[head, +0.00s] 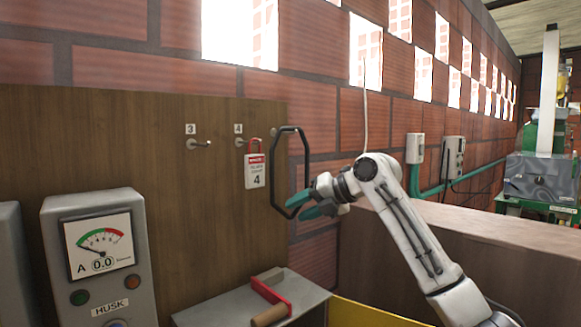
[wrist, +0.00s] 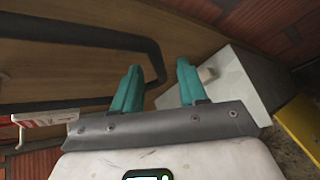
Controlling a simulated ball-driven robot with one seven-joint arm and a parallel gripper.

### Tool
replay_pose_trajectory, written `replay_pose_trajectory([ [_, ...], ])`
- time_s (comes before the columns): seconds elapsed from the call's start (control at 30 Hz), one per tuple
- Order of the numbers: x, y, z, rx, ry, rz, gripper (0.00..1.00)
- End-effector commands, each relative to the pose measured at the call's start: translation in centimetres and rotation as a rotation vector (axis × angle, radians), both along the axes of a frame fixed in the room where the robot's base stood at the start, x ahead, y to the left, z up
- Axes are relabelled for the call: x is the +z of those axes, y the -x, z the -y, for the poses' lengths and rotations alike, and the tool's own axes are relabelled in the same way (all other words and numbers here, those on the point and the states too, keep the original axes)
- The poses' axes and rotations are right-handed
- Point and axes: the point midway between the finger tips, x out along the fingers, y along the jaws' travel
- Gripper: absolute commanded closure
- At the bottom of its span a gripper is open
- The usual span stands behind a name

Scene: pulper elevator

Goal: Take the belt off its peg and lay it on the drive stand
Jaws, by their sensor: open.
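The belt (head: 306,160) is a black closed loop hanging upright at the right edge of the wooden board. Its top is near a small peg that I cannot make out clearly. My gripper (head: 298,206), with teal fingers, is at the loop's lower part. In the wrist view the gripper (wrist: 158,80) is open, and the belt (wrist: 153,55) bends between and beyond the fingertips; I cannot tell whether it touches them.
Peg 3 (head: 198,143) is empty. Peg 4 (head: 242,142) carries a red-and-white lockout tag (head: 255,170), close left of the belt. A grey meter box (head: 100,260) stands at left. A yellow edge (head: 365,316) and a brown ledge (head: 450,232) lie at right.

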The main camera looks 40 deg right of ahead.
Motion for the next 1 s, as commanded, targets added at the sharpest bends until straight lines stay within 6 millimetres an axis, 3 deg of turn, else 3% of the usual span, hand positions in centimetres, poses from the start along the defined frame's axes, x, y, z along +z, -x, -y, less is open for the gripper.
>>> replay_pose_trajectory([
  [0.3,-0.3,-0.4,-0.13,-0.001,0.002,0.0,0.59],
  [0.73,-0.27,-0.38,-0.12,-0.001,0.002,0.0,1.0],
  [1.0,-0.25,-0.38,-0.13,-0.001,0.002,0.0,1.0],
])
